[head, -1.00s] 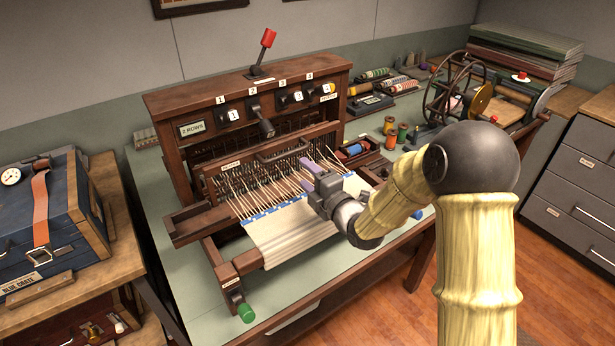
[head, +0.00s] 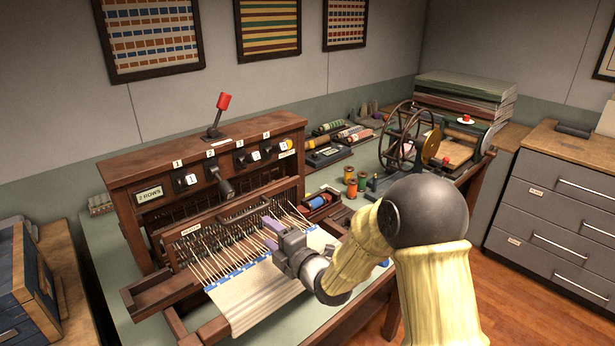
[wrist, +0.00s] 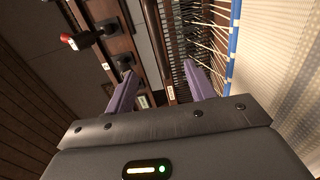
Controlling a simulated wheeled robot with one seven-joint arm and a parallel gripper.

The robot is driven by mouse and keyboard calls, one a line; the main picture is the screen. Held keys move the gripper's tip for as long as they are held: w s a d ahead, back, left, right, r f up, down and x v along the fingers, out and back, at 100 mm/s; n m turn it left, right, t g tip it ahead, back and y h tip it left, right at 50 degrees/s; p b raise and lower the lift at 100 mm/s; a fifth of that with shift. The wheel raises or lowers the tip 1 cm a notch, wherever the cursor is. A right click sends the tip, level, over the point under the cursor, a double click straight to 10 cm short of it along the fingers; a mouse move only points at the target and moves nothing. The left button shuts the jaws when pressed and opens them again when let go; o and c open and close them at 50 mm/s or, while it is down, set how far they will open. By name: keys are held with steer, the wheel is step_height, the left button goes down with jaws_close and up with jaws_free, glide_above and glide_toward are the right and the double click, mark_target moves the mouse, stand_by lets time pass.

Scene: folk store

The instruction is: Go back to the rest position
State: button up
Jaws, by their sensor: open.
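My gripper (head: 270,232) is open and empty, with purple fingers. In the head view it is over the front of the wooden table loom (head: 125,170), above the white cloth (head: 250,300) and its warp threads. In the wrist view the gripper (wrist: 160,88) has its two fingers spread apart, with the loom's beam and heddles beyond them and the woven cloth (wrist: 285,70) at the right. Nothing is between the fingers. Whether the fingertips touch the threads is hard to tell.
A red-tipped lever (head: 223,102) rises from the loom's top. Spools (head: 351,188) and a spoked wheel (head: 408,133) stand to the right on the table. A blue crate (head: 22,280) is at the left. Grey drawers (head: 555,205) stand at the right; wooden floor shows before them.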

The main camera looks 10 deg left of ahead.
steer(key=d+m+h, duration=0.1)
steer(key=d+m, duration=0.1)
steer(key=d, duration=0.1)
steer(key=d+m+h+p, duration=0.1)
steer(key=d+m+h, duration=0.1)
steer(key=d, duration=0.1)
steer(key=d+m+h, duration=0.2)
steer(key=d, duration=0.1)
steer(key=shift+w+d+f+m, duration=0.2)
steer(key=shift+f+m, duration=0.1)
steer(key=shift+f, duration=0.1)
steer(key=s+d+f+m+g+h+p, duration=0.1)
steer(key=s+d+m+h, duration=0.15)
steer(key=d+m, duration=0.2)
steer(key=s+d+m+g+h+p, duration=0.1)
steer(key=s+d+m+h, duration=0.15)
steer(key=d, duration=0.35)
steer(key=s+d+m+g+h, duration=0.1)
steer(key=s+d+m+g, duration=0.2)
steer(key=s+d+m, duration=0.3)
steer(key=s+d+m+g+h+p, duration=0.1)
steer(key=s+d+m+g, duration=0.3)
steer(key=s, duration=0.7)
steer(key=d+m+h, duration=0.1)
steer(key=d+m, duration=0.1)
steer(key=m, duration=0.2)
steer(key=shift+s+d+h, duration=0.15)
steer(key=shift+s+h, duration=0.15)
